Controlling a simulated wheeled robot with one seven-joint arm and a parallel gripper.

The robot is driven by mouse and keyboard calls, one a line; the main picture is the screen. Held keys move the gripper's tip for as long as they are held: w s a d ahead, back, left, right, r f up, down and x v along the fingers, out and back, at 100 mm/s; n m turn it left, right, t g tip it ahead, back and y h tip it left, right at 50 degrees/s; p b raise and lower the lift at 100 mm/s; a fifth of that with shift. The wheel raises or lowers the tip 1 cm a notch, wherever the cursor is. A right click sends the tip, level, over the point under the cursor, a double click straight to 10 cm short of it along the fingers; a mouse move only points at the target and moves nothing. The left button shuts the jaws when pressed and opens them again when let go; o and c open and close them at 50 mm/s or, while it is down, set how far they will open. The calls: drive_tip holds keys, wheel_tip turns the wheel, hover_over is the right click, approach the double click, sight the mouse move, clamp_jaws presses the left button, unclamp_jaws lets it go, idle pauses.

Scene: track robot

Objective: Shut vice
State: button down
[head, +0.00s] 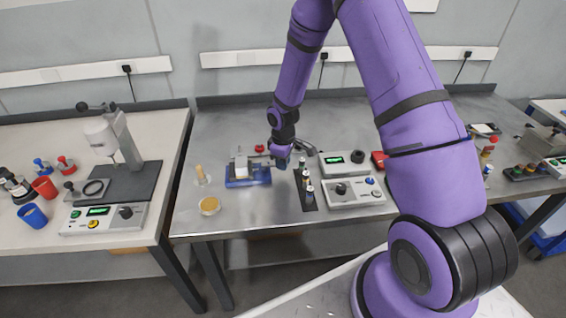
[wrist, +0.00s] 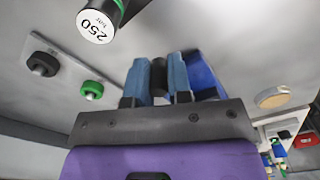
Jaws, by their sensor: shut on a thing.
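The vice (head: 240,183) has a blue base and a pale upper part, and stands on the grey table. My gripper (head: 281,160) is low at its right side, at the handle end. In the wrist view the two blue fingers of my gripper (wrist: 159,80) are closed around a dark cylindrical piece (wrist: 159,73), which looks like the vice's handle. Part of the blue vice (wrist: 204,75) shows just beyond the right finger. The gap between the vice's jaws is too small to judge in the head view.
Small cylinders stand on a black strip (head: 310,205) right of the vice, beside a control box (head: 340,203).

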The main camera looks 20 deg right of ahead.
drive_tip(key=shift+w+d+r, duration=0.1)
drive_tip(key=shift+w, duration=0.2)
drive_tip(key=c, duration=1.3)
unclamp_jaws()
drive_tip(key=shift+o, duration=1)
drive_tip(key=shift+s, duration=0.1)
wheel_tip(320, 180, up, 11)
drive_tip(key=shift+f, duration=0.15)
